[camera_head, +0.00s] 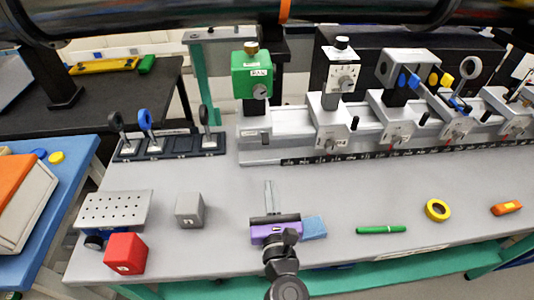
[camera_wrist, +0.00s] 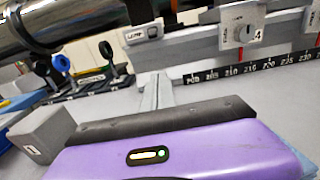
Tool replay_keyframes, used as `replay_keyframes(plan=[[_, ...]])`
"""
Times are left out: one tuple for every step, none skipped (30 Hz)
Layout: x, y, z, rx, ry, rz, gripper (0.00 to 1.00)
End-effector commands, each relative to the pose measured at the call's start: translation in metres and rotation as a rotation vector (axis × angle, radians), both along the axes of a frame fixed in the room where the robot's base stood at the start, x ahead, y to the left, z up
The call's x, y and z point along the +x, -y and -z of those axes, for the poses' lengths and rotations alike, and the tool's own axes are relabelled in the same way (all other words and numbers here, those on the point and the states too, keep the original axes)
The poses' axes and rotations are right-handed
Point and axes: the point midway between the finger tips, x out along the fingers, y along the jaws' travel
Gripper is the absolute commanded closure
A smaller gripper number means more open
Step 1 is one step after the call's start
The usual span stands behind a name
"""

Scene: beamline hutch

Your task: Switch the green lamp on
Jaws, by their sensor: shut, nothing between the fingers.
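The green lamp (camera_head: 251,75) is a green box with a brass top and a grey knob, mounted at the left end of the grey rail. Whether it is lit I cannot tell. On the rail's front face below it is a small pale switch plate (camera_head: 252,137). In the wrist view this plate (camera_wrist: 143,33) carries a label reading LAMP; its switch position is unclear. My purple gripper (camera_head: 268,184) is over the bench in front of the rail, below and slightly right of the plate. In the wrist view its fingers (camera_wrist: 156,80) are shut and empty, apart from the plate.
More mounts (camera_head: 330,118) stand along the rail to the right. A holder with several round optics (camera_head: 170,145) is left of the rail. A grey cube (camera_head: 190,210), red cube (camera_head: 125,254), blue block (camera_head: 314,228), green pen (camera_head: 381,230) and yellow ring (camera_head: 438,210) lie on the bench.

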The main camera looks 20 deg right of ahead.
Motion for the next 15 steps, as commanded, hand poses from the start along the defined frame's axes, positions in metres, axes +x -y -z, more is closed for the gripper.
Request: replay_keyframes(plan=[[0.0, 0.0, 0.0, 0.001, 0.0, 0.0, 1.0], [0.0, 0.0, 0.0, 0.001, 0.0, 0.0, 1.0], [0.0, 0.0, 0.0, 0.001, 0.0, 0.0, 1.0], [0.001, 0.0, 0.0, 0.002, 0.001, 0.0, 1.0], [0.002, 0.001, 0.0, 0.002, 0.001, 0.0, 1.0], [0.004, 0.001, 0.0, 0.002, 0.001, 0.0, 1.0], [0.006, 0.002, -0.001, 0.002, 0.002, 0.0, 1.0], [0.008, 0.003, -0.001, 0.002, 0.002, 0.0, 1.0], [0.013, 0.004, -0.002, 0.002, 0.003, 0.0, 1.0], [0.017, 0.006, -0.002, 0.002, 0.003, 0.001, 1.0], [0.021, 0.007, -0.002, 0.003, 0.002, 0.001, 1.0], [0.028, 0.01, -0.003, 0.003, 0.003, 0.002, 1.0], [0.033, 0.011, -0.002, 0.004, 0.002, 0.001, 1.0], [0.039, 0.013, -0.002, 0.003, 0.003, 0.001, 1.0], [0.047, 0.016, -0.003, 0.003, 0.002, 0.002, 1.0]])
